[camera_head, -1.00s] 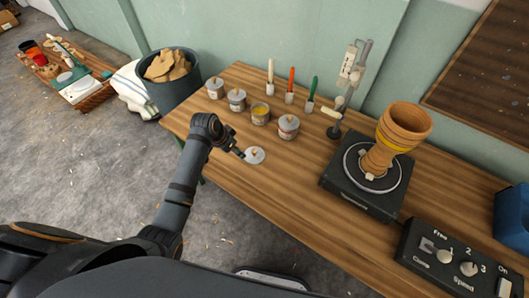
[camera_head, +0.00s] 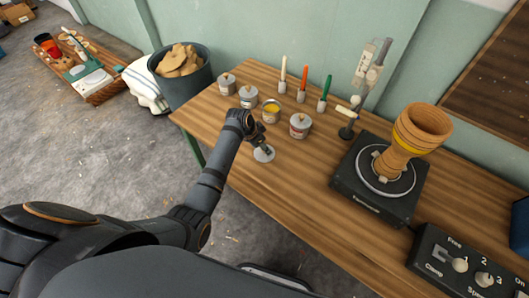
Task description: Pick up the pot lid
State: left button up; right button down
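The pot lid (camera_head: 263,154) is a small pale grey disc lying on the wooden workbench near its front edge. My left gripper (camera_head: 261,143) is right above the lid, fingers pointing down at its middle. The fingers hide the lid's knob, and I cannot tell whether they are open or shut on it. An open pot with yellow contents (camera_head: 271,110) stands behind the lid. My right gripper is not in view.
A goblet drum (camera_head: 405,140) sits on a turntable (camera_head: 348,178) to the right, beside a control box (camera_head: 470,265). Bare bench lies between lid and turntable.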

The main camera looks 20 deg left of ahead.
pick_arm(q)
jog(key=shift+a+x, duration=0.2)
jog(key=shift+x, duration=0.75)
grip_shut()
jog(key=shift+r, duration=0.1)
notch_tip(320, 180, up, 5)
jog(key=p, duration=0.5)
jog(key=shift+f+p, duration=0.25)
jog(key=shift+p, duration=0.1)
jog(key=s+d+r+p, duration=0.8)
jog(key=s+p, duration=0.3)
jog(key=p, duration=0.8)
jog(key=shift+s+r, duration=0.15)
jog(key=shift+s, duration=0.2)
